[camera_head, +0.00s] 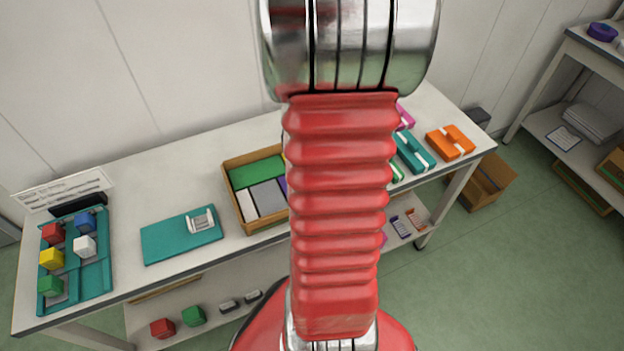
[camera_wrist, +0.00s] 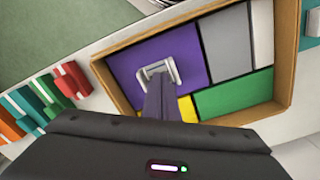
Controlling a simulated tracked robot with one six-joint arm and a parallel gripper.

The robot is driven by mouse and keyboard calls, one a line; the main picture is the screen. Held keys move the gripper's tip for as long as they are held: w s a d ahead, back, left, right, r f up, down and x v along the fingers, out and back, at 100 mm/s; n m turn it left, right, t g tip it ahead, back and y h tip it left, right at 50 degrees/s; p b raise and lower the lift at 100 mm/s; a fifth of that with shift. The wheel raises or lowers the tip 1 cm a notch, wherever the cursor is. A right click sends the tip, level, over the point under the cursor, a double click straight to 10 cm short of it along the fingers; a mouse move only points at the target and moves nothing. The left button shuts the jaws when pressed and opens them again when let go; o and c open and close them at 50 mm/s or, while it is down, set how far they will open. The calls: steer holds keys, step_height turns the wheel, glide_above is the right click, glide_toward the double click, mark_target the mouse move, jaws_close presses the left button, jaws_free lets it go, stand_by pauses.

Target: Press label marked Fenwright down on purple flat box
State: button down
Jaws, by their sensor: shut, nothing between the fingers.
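The purple flat box (camera_wrist: 191,44) lies in the corner of a brown open tray (camera_wrist: 118,88) in the wrist view. In the head view my arm hides most of it and only a purple sliver shows. A small pale label-like piece (camera_wrist: 173,66) is over the purple box, around the tip of my gripper. Its writing cannot be read, so I cannot tell if it says Fenwright. My gripper (camera_wrist: 158,80) is shut, its fingers together and pointing down at this piece. Whether they touch it is hard to tell. In the head view my gripper is hidden.
The tray also holds green (camera_wrist: 233,94), grey (camera_wrist: 227,42), white (camera_wrist: 263,30) and yellow (camera_wrist: 187,108) flat boxes. A teal mat (camera_head: 165,243) with a small grey device lies left of it. Teal (camera_head: 414,153) and orange (camera_head: 450,142) boxes lie at the right.

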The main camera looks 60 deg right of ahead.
steer(key=shift+f, duration=0.5)
stand_by(0.4)
stand_by(0.5)
step_height(320, 180, up, 7)
stand_by(1.1)
stand_by(0.6)
steer(key=shift+s+a+f, duration=0.15)
steer(key=shift+s+a, duration=0.05)
steer(key=shift+s, duration=0.05)
steer(key=w+a+r+n+t, duration=0.1)
steer(key=a+r+n, duration=0.3)
steer(key=a, duration=0.6)
steer(key=w+a+r+n+t, duration=0.1)
steer(key=a+r+n, duration=0.3)
steer(key=a, duration=0.6)
steer(key=w+a+r+n+t, duration=0.1)
steer(key=a+r+n+t, duration=0.2)
steer(key=a+r, duration=0.4)
steer(key=a+n, duration=0.1)
steer(key=a, duration=0.2)
steer(key=shift+a+t, duration=0.3)
steer(key=shift+a, duration=0.1)
